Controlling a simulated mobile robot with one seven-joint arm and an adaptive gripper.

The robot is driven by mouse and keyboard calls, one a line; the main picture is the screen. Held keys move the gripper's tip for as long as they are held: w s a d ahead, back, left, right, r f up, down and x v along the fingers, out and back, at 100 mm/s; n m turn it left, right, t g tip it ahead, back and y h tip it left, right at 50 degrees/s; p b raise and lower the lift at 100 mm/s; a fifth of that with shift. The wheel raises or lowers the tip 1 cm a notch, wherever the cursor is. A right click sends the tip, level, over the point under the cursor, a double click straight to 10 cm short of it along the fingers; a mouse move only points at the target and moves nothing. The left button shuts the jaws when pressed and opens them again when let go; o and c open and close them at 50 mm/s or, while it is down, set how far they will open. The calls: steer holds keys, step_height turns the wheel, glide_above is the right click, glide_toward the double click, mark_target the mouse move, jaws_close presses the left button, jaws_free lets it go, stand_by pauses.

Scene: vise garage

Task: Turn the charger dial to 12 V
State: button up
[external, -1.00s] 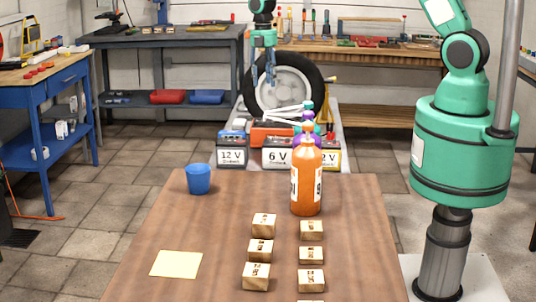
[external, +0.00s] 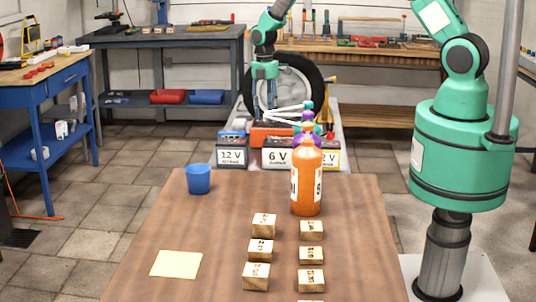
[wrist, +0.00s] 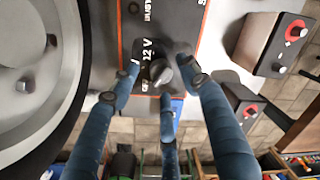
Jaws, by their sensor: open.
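The charger (wrist: 190,30) is a dark panel with an orange edge in the wrist view. In the external view it is the orange box (external: 268,134) behind the batteries. Its small grey dial (wrist: 160,72) sits beside a printed "12 V" mark; I cannot tell where the dial points. My gripper (wrist: 161,77) is open, its blue fingers spread around the dial, with no clear contact visible. In the external view my gripper (external: 267,98) hangs above the charger, in front of the tyre, its fingertips hard to make out.
A large wheel (wrist: 40,60) stands close on the left in the wrist view. Batteries with red terminals (wrist: 275,42) stand on the right. In the external view, the wooden table in front holds an orange bottle (external: 306,180), a blue cup (external: 199,180) and several wooden blocks.

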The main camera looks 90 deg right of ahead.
steer(key=shift+f, duration=0.95)
steer(key=c, duration=1.1)
